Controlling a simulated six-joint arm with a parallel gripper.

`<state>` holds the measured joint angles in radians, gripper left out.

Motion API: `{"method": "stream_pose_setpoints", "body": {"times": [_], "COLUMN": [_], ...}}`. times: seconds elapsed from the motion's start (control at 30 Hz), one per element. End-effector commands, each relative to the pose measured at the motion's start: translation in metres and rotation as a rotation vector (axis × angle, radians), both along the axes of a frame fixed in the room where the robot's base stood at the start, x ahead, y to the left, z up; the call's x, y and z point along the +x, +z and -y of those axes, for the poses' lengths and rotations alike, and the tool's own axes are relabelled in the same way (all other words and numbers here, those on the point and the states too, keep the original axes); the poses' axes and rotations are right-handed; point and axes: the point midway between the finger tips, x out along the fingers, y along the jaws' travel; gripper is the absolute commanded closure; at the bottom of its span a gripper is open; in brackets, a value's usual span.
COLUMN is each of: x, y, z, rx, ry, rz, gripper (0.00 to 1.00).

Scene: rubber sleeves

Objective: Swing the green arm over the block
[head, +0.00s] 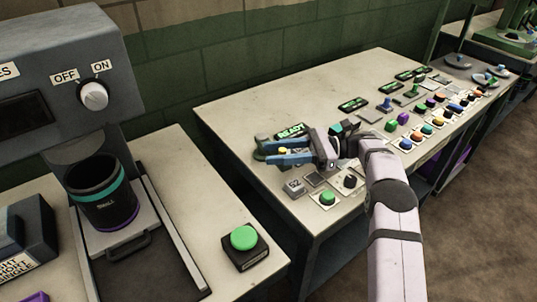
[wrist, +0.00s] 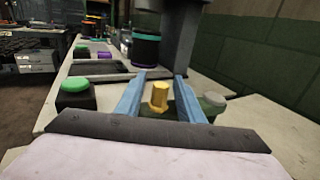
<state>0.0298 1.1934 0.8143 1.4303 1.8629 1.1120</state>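My gripper (head: 262,152) is low over the near left end of the long table, with its blue fingers apart. In the wrist view the open fingers (wrist: 160,80) stand on either side of a yellow hexagonal post (wrist: 159,97), with a gap on each side. The post's yellow top (head: 284,150) also shows in the head view. A dark greenish piece, perhaps the green arm, shows behind the post and right finger, mostly hidden. A pale round knob (wrist: 213,100) is beside it. A grey block marked G2 (head: 293,188) sits in front of the gripper.
A green READY display (head: 290,130) is just behind the fingers. Several coloured buttons and knobs line the table to the right. On the left bench are a green button (head: 243,237) and a black cup (head: 102,192) in a machine. A brick wall stands behind.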

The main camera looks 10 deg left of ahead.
Motion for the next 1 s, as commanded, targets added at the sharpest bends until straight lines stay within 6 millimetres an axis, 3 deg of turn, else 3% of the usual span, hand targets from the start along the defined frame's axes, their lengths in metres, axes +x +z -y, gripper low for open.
{"method": "stream_pose_setpoints", "body": {"times": [0.17,0.4,0.83,1.0], "x": [0.008,0.012,0.013,0.011], "y": [-0.002,-0.001,0.0,0.002], "z": [0.024,0.039,0.044,0.037], "rx": [0.0,0.001,0.0,0.0], "ry": [-0.003,-0.001,0.0,0.013], "rz": [0.002,0.002,0.0,0.001], "gripper": [0.65,0.65,0.65,1.0]}}
